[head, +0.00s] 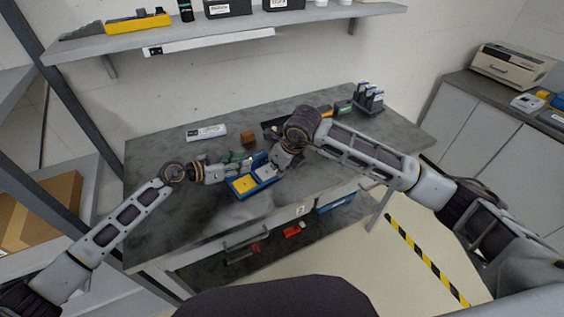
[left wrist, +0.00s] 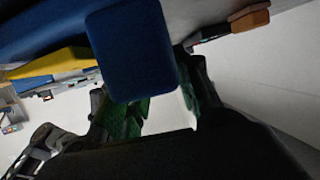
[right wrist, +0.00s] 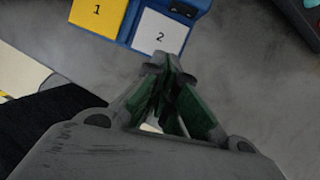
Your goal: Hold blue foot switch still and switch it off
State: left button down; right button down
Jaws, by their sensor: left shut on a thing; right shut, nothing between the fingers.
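The blue foot switch (head: 241,194) lies on the grey workbench, with a yellow pedal marked 1 and a pale grey pedal marked 2. It also shows at the top of the right wrist view (right wrist: 124,40). My left gripper (head: 238,162) is at the back of the switch. In the left wrist view its green-padded fingers are shut on an upright blue part (left wrist: 130,50) of the switch. My right gripper (right wrist: 168,72) is shut and empty, its fingertips close to the edge of pedal 2. I cannot tell whether they touch it.
The workbench (head: 330,185) has a brown block (head: 249,137) and a white labelled item (head: 206,132) behind the switch. Dark and blue bottles (head: 370,97) stand in a rack at the back right. A shelf (head: 230,25) hangs above. The bench front left is clear.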

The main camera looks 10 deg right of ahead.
aim_at(264, 168)
jog(key=x, duration=0.2)
jog(key=shift+a+f, duration=0.1)
jog(key=shift+f, duration=0.15)
jog(key=shift+w+a+f, duration=0.15)
jog(key=shift+w+a, duration=0.05)
jog(key=shift+w, duration=0.1)
jog(key=shift+w+a, duration=0.5)
jog(key=shift+w, duration=0.2)
jog(key=shift+w+a, duration=0.5)
jog(key=shift+w, duration=0.2)
jog(key=shift+w+a, duration=0.3)
jog(key=shift+a, duration=0.2)
jog(key=shift+d, duration=0.1)
